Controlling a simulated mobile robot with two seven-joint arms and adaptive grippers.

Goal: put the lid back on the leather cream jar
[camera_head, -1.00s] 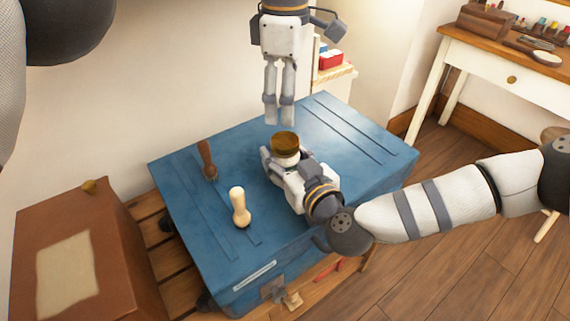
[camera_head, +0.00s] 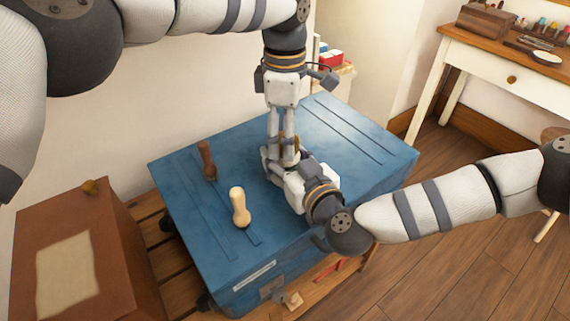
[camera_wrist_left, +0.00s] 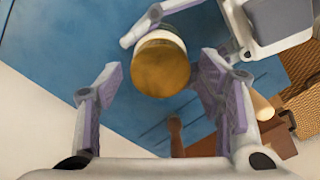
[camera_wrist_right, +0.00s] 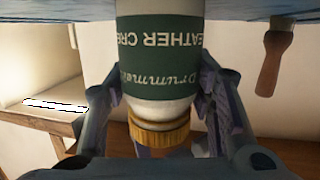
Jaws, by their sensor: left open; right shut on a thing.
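The leather cream jar (camera_wrist_right: 160,60) is white with a dark green label and stands on the blue trunk. My right gripper (camera_wrist_right: 155,100) is shut on it from the side. The gold-brown lid (camera_wrist_left: 160,68) is on the jar's mouth; how tightly it sits, I cannot tell. The lid's ribbed edge also shows in the right wrist view (camera_wrist_right: 158,133), which sees the jar upside down. My left gripper (camera_head: 281,157) points down at the lid, open, with its fingers on either side of it. In the head view the left fingers hide most of the lid and jar.
The blue trunk (camera_head: 345,140) has free room at its back right. A dark-handled brush (camera_head: 207,160) and a pale wooden tool (camera_head: 240,207) are on its left part. A brown box (camera_head: 75,250) stands at left, and a white desk (camera_head: 500,75) at far right.

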